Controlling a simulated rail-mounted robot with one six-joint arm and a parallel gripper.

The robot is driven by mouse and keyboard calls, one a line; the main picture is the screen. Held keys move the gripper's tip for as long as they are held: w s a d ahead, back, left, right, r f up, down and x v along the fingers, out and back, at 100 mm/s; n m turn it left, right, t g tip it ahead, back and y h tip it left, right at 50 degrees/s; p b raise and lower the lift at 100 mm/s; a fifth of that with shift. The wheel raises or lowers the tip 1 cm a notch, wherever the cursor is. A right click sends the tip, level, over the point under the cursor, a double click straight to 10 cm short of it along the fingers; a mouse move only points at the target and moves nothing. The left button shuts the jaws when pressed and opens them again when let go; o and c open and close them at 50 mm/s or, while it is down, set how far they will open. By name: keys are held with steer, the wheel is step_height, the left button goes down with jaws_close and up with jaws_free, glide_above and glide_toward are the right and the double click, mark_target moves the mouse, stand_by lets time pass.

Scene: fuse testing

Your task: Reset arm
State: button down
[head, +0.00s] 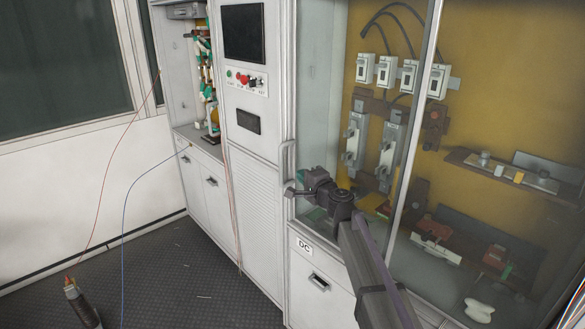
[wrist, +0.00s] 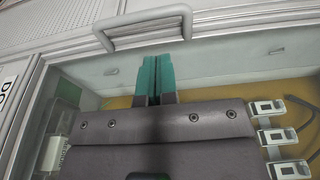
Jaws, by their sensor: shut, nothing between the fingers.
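My gripper (head: 296,189) is at the end of my arm, in front of the glass cabinet door (head: 319,110), close to the door handle (head: 287,160). In the wrist view, the two teal fingers of my gripper (wrist: 156,75) lie side by side, shut with nothing between them. The fingertips point toward the metal door handle (wrist: 143,28), which crosses the top of that view. A gap shows between tips and handle, but I cannot tell for certain whether they touch.
Behind the glass are several white switches (head: 387,72) on a yellow panel (head: 470,105). A control panel with a dark screen (head: 243,33) and buttons (head: 243,79) stands to the left. A drawer marked DC (head: 314,280) is below. Red and blue wires (head: 126,195) hang over open floor (head: 170,275) at left.

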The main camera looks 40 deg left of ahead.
steer(key=v, duration=0.3)
steer(key=shift+d, duration=0.1)
steer(key=s+d+f+n+g+h, duration=0.6)
steer(key=s+d+f+n, duration=0.35)
steer(key=d, duration=0.35)
steer(key=s+d+f+m+h, duration=0.1)
steer(key=s+d+f+h, duration=0.1)
steer(key=d, duration=1.5)
steer(key=s+d+f+m+h, duration=0.2)
steer(key=d+h, duration=0.3)
steer(key=d, duration=1.2)
steer(key=s+d+f+m+h, duration=0.2)
steer(key=s+d+f+h, duration=0.1)
steer(key=d, duration=1.5)
steer(key=shift+f+h, duration=0.3)
steer(key=shift+h, duration=0.2)
steer(key=shift+m, duration=0.25)
